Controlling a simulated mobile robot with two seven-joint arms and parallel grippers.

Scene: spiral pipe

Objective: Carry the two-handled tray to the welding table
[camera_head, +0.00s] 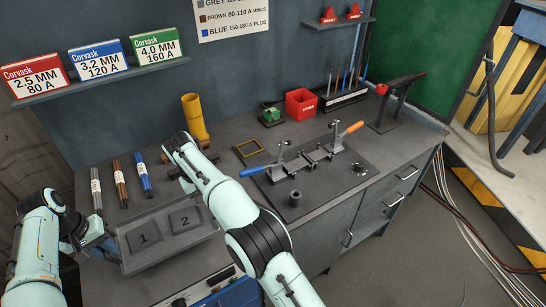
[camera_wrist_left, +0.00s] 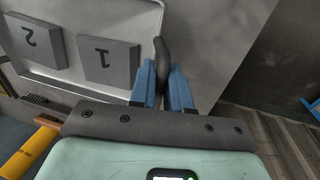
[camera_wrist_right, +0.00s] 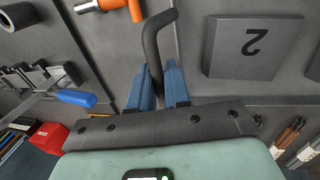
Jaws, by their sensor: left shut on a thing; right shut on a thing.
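The grey two-handled tray (camera_head: 165,252) carries two dark blocks, marked 1 (camera_head: 143,237) and 2 (camera_head: 185,219). It is at the front left of the grey bench (camera_head: 225,136); I cannot tell whether it touches the bench top. My left gripper (camera_wrist_left: 163,78) is shut on a dark handle (camera_wrist_left: 160,52) beside block 1. My right gripper (camera_wrist_right: 157,80) is shut on the other dark handle (camera_wrist_right: 151,45), beside block 2. In the head view my right arm hides that grip. Both blocks lie flat inside the tray.
Grey, brown and blue rod bundles (camera_head: 121,185) lie behind the tray. A yellow tube (camera_head: 195,116) stands at the back. A plate with clamps (camera_head: 325,175) is right of my right arm. A red box (camera_head: 300,104) stands behind it.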

